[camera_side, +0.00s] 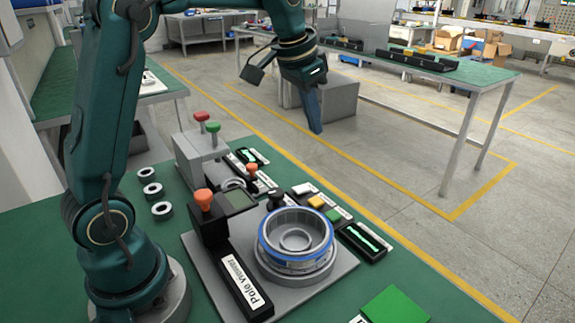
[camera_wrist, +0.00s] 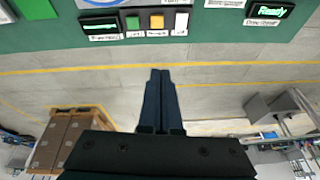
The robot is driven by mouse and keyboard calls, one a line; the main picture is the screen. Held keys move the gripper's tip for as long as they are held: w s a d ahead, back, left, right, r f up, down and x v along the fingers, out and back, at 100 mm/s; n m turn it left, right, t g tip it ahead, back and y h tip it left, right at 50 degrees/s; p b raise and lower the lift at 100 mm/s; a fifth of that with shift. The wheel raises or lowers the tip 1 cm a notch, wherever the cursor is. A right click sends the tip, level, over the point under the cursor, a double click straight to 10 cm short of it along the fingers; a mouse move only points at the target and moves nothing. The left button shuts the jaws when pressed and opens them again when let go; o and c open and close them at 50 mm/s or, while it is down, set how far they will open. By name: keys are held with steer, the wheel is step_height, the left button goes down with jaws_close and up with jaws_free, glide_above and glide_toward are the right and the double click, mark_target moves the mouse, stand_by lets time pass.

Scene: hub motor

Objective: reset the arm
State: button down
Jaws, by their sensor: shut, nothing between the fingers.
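My gripper (camera_side: 316,130) hangs from the raised green arm in the side view, pointing down above and beyond the table's far edge. It is shut and empty, and its fingers also show pressed together in the wrist view (camera_wrist: 160,72). The hub motor (camera_side: 296,241), a round part with a blue ring, sits on a grey plate (camera_side: 338,277) on the green table, in front of and below my gripper. Nothing touches the gripper.
A black "Pole Viewer" unit (camera_side: 240,278) with an orange knob stands left of the hub motor. Coloured buttons (camera_side: 317,202) lie behind it. A grey box (camera_side: 200,154) with red and green knobs and several rings (camera_side: 152,190) are at left. A green square (camera_side: 396,305) lies front right.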

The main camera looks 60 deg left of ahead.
steer(key=s+d+r+t, duration=0.1)
steer(key=s+d+r, duration=0.3)
steer(key=s, duration=0.3)
steer(key=s+d+f, duration=0.1)
steer(key=s+f, duration=0.3)
steer(key=s, duration=0.2)
steer(key=s+d+f+n, duration=0.1)
steer(key=s+d+f, duration=0.1)
steer(key=s, duration=0.5)
steer(key=shift+d+f+t, duration=0.2)
steer(key=shift+f+t, duration=0.1)
steer(key=shift+f, duration=0.6)
steer(key=shift+s, duration=0.1)
